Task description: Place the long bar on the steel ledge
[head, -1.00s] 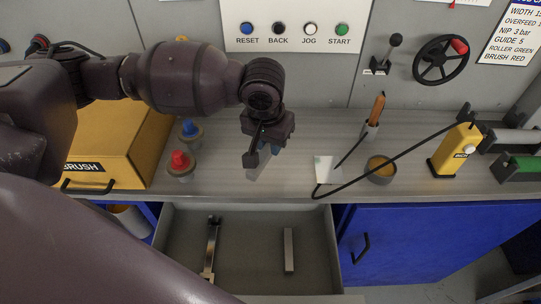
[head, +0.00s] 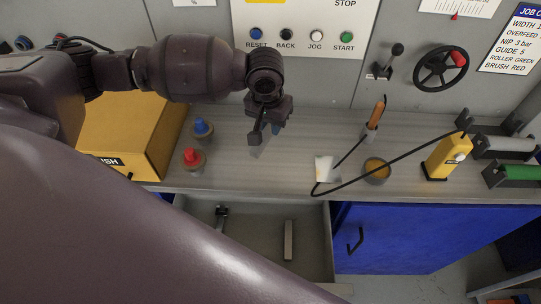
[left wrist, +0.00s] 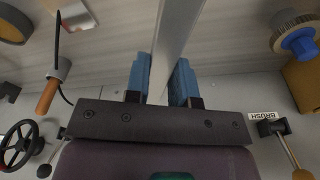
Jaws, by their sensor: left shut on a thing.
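My left gripper (head: 266,130) is over the grey steel ledge (head: 295,175), behind the open drawer. It is shut on a long grey bar (head: 261,146). In the left wrist view the bar (left wrist: 177,35) runs between the two blue fingers (left wrist: 163,82) and out past the top edge. In the head view the wrist and fingers hide part of the bar. I cannot tell whether its lower end touches the ledge. My right gripper is not in view.
The open drawer (head: 262,250) holds a shorter bar (head: 288,240) and a metal tool (head: 221,214). Red (head: 193,160) and blue (head: 202,128) knobs stand left on the ledge.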

